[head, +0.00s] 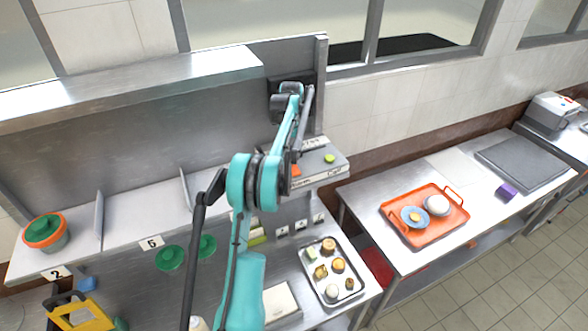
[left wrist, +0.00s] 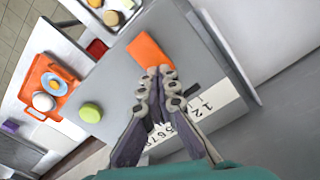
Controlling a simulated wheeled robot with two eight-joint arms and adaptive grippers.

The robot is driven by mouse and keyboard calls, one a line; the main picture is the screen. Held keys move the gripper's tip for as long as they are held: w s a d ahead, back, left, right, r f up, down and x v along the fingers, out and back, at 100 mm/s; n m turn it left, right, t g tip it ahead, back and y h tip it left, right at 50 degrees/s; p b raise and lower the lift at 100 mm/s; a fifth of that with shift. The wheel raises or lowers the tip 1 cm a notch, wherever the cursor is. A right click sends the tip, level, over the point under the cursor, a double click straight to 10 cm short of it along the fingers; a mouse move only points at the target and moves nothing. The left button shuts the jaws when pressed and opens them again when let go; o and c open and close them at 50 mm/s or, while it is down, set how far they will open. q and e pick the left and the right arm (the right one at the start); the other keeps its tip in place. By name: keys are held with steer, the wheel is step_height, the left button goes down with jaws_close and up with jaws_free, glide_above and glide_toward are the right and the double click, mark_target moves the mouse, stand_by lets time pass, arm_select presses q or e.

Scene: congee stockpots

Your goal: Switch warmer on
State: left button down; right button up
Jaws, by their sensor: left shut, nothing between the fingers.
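The warmer looks like a grey box (head: 325,172) on the counter at the back wall, right of centre in the head view. Its flat grey top (left wrist: 125,70) fills the middle of the left wrist view. On it are an orange rectangular piece (left wrist: 149,50) and a round green piece (left wrist: 90,112); the green one also shows in the head view (head: 329,158). My left gripper (left wrist: 160,72) is shut and empty, its tips at the lower edge of the orange piece. I cannot tell whether they touch. My right gripper is not in view.
A tray of small food items (head: 309,270) lies in front of the warmer. An orange tray (head: 447,231) with a plate and bowl is on the right table. A metal shelf (head: 130,85) overhangs the counter's back.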

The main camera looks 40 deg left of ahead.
arm_select(q)
steer(key=shift+f+b, duration=0.5)
steer(key=shift+f, duration=0.35)
steer(key=shift+r, duration=0.1)
stand_by(0.3)
steer(key=shift+r+p, duration=2.3)
steer(key=shift+r, duration=1.2)
steer(key=shift+f, duration=0.1)
